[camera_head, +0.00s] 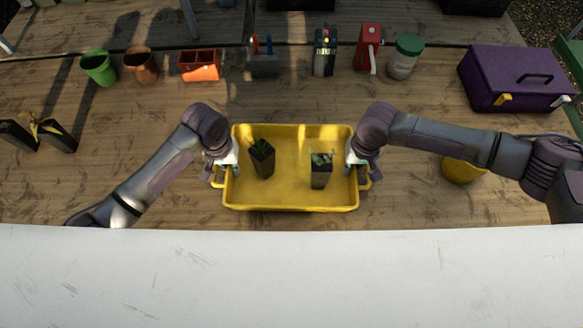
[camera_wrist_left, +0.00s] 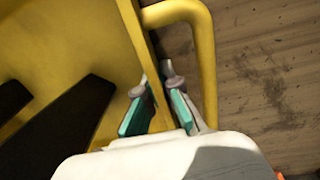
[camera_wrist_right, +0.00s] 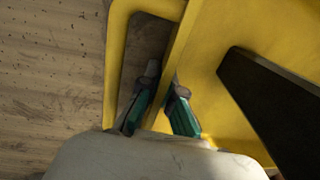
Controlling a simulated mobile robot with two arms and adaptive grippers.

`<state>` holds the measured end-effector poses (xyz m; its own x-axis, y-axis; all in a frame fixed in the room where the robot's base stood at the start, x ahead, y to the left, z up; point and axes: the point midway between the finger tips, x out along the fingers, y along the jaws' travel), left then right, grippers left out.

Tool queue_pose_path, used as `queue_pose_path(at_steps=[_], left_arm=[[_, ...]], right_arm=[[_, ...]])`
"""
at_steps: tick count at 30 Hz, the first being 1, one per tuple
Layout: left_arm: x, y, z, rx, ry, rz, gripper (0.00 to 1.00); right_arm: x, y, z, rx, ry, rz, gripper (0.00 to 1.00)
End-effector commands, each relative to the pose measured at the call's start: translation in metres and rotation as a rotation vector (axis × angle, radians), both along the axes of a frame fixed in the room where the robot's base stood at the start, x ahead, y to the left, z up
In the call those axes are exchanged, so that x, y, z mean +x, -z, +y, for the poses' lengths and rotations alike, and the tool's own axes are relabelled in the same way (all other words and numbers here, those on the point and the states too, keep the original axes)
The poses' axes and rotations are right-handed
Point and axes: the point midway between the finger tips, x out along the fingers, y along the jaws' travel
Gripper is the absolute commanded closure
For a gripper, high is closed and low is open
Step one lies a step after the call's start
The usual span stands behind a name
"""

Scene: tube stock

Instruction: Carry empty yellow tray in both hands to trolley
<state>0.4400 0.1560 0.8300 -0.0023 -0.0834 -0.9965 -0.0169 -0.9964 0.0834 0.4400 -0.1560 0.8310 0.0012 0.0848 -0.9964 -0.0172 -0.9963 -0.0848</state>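The yellow tray (camera_head: 292,207) is at the middle of the wooden table and looks level; I cannot tell whether it is lifted. It is not empty: a dark pot with a seedling (camera_head: 262,160) and a second dark pot with a plant (camera_head: 321,172) stand in it. My left gripper (camera_wrist_left: 158,108) has one finger inside the left end wall and one between wall and handle, closed on the wall. My right gripper (camera_wrist_right: 163,103) straddles the right end wall the same way. No trolley is clearly recognisable.
A white scratched surface (camera_head: 290,280) fills the front. A yellow pot (camera_head: 462,170) is partly under my right arm. Dark plant pots (camera_head: 55,135) stand at left. A purple toolbox (camera_head: 515,78), orange caddy (camera_head: 199,66) and several containers line the back.

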Motion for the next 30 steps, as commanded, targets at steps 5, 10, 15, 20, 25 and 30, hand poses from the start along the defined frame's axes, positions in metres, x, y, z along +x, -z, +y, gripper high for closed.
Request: queue_pose_path(at_steps=[5,10,15,20,25,30], left_arm=[[0.000,0.000,0.000,0.000,0.000,-0.001,1.00],[0.001,-0.002,0.000,-0.001,0.000,-0.002,1.00],[0.001,-0.010,0.000,-0.001,0.000,-0.002,1.00],[0.001,-0.025,0.000,-0.001,0.000,-0.002,1.00],[0.001,-0.043,0.000,0.000,0.000,-0.002,1.00],[0.001,-0.052,0.000,0.000,0.000,-0.002,1.00]], right_arm=[[0.000,0.000,0.000,0.000,0.000,0.000,1.00],[0.001,-0.002,0.000,0.001,0.000,-0.001,1.00],[0.001,-0.009,0.000,0.001,0.000,-0.001,1.00],[0.001,-0.025,0.000,0.001,0.000,-0.001,1.00],[0.001,-0.043,0.000,0.001,0.000,-0.001,1.00],[0.000,-0.052,0.000,0.000,0.000,-0.001,1.00]])
